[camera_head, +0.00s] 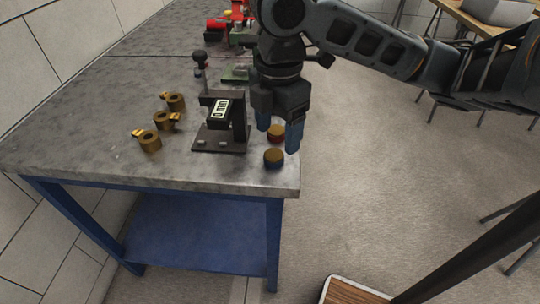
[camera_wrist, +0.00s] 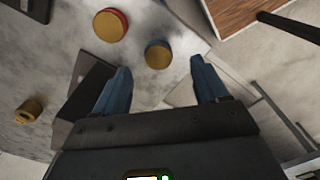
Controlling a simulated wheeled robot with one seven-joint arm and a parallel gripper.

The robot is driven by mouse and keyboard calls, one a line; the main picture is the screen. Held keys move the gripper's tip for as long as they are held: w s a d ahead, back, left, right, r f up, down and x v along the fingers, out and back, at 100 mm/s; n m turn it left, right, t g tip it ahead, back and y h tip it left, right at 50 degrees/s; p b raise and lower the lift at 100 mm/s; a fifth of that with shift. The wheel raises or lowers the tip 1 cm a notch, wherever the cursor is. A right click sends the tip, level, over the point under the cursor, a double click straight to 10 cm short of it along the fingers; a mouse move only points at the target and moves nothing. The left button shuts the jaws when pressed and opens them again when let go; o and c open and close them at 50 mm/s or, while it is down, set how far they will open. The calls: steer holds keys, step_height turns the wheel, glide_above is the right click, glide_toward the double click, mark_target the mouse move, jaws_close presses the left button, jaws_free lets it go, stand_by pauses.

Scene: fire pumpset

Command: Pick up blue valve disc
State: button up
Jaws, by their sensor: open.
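The blue valve disc (camera_head: 274,158) has a brass top and a blue rim and lies near the table's front right corner. It also shows in the wrist view (camera_wrist: 158,55), beyond the fingertips and roughly between their lines. A similar disc with a red rim (camera_head: 276,132) lies just behind it; the wrist view shows it to the upper left (camera_wrist: 111,25). My gripper (camera_head: 280,138) has blue fingers spread apart with nothing between them. It hangs over the table's right edge, above the discs. In the wrist view my fingers (camera_wrist: 160,78) are wide apart.
The grey table (camera_head: 90,120) has a blue frame. A dark fixture with a display (camera_head: 220,120) stands left of the discs. Several brass parts (camera_head: 150,141) lie farther left. Red and green equipment (camera_head: 235,73) stands behind. Open floor (camera_head: 390,170) lies to the right.

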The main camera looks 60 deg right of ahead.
mark_target(273, 155)
steer(key=shift+w+a+f, duration=0.15)
steer(key=shift+f, duration=1.2)
steer(key=shift+w+a+f, duration=0.15)
steer(key=shift+f, duration=1.2)
steer(key=shift+c, duration=0.5)
steer(key=c, duration=1.2)
